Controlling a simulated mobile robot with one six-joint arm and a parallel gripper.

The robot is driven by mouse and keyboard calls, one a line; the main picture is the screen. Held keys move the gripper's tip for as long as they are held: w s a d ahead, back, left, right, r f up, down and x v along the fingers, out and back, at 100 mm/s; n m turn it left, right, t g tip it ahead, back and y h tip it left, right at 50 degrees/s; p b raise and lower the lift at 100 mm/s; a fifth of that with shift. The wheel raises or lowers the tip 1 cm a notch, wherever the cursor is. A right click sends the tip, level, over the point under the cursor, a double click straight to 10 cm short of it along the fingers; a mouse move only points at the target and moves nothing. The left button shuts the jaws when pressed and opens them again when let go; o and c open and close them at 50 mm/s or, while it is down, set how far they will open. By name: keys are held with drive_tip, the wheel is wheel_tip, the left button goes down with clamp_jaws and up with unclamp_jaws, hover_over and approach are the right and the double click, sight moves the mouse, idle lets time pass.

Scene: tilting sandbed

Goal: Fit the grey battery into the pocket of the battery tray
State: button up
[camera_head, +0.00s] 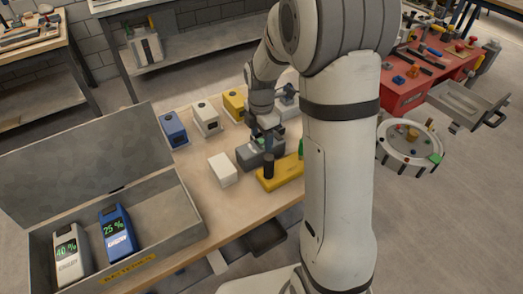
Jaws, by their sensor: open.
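My gripper (267,134) points down over a dark grey block (246,154) on the wooden table. The gripper is open; its fingertips are small here, and I cannot tell whether they touch the block. The block may be the battery tray or the grey battery; I cannot tell which. A lighter grey piece shows at the fingers, too small to make out. A yellow base (278,178) with a black upright cylinder (268,165) and a green piece (301,147) stands in front, partly hidden by my arm. No pocket is clearly visible.
A white block (222,170) lies left of the dark block. Blue (173,129), white (206,118) and yellow (233,103) units stand behind. An open grey case (170,223) at left holds devices reading 40% and 25%. The table's front strip is clear.

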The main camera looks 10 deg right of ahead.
sight(260, 144)
wheel_tip(260, 144, down, 4)
drive_tip(key=shift+a+f, duration=0.1)
drive_tip(key=shift+f, duration=0.15)
drive_tip(key=shift+c, duration=0.2)
drive_tip(key=shift+w+r, duration=0.1)
clamp_jaws()
